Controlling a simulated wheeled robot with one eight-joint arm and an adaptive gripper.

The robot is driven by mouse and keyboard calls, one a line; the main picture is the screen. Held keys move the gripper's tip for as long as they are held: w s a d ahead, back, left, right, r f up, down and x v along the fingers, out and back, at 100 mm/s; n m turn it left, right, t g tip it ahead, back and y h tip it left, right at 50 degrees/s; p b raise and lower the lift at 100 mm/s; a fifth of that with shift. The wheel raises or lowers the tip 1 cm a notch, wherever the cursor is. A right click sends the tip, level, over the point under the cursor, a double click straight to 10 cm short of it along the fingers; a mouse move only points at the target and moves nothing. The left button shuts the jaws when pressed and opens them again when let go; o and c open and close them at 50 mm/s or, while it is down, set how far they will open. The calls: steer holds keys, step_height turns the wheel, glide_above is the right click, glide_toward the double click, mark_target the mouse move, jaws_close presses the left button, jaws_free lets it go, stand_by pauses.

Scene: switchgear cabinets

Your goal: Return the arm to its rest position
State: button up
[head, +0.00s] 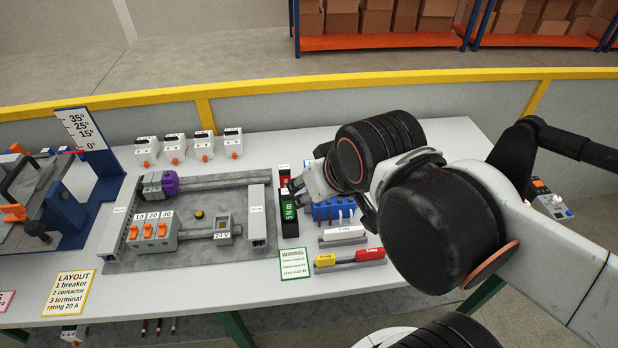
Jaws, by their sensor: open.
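My arm reaches in from the right, bent over the right part of the white table (262,152). My gripper (302,188) is at its end, low over the table, beside a green block (289,218) marked 5 Nm and close to a blue holder (330,212). It is open and I see nothing held in it. Its fingertips are small and partly hidden by the arm, so I cannot tell whether they touch the green block.
A grey mounting plate (160,262) with breakers and terminals lies left of my gripper. Several small breakers (174,150) stand behind it. A blue angled fixture (92,195) is at far left.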

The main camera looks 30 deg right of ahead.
stand_by(0.3)
step_height(320, 180, down, 10)
steer(key=b, duration=1)
